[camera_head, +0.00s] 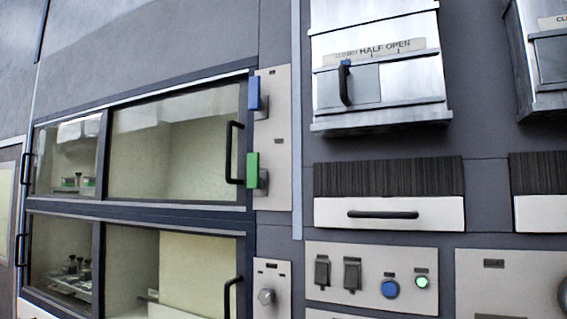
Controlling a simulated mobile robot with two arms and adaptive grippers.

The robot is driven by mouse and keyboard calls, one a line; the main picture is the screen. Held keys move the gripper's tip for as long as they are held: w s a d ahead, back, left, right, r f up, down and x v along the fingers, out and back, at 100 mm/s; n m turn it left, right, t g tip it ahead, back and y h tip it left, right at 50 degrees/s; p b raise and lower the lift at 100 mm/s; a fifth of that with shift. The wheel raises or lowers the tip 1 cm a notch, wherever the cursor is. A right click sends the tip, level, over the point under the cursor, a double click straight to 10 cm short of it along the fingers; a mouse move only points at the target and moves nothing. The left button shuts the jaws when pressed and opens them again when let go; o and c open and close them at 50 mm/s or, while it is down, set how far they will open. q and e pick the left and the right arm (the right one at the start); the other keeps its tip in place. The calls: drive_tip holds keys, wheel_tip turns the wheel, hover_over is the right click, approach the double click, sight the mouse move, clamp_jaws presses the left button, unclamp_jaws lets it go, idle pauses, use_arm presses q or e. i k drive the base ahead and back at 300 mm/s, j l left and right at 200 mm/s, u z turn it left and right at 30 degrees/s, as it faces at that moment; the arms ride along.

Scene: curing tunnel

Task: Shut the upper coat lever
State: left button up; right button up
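Which part is the upper coat lever cannot be read from any label. A dark lever (345,84) with a bluish top hangs on the steel box at upper right. Above it is a scale strip (385,51) on which "HALF" and "OPEN" are readable. The lever stands at the strip's left end, left of "HALF". On a narrow pale panel (274,130) left of the box are a blue handle (254,92) above and a green handle (252,169) below. Neither gripper is in view.
Glass-fronted cabinets (105,150) with black bar handles fill the left. Below the box are a dark ribbed strip (388,178) and a white drawer front (440,212). A control panel (340,298) has switches, a blue button and a lit green button. Another steel box (545,60) is cut off at right.

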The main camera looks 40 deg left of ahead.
sight(253, 180)
drive_tip(key=u, duration=1.6)
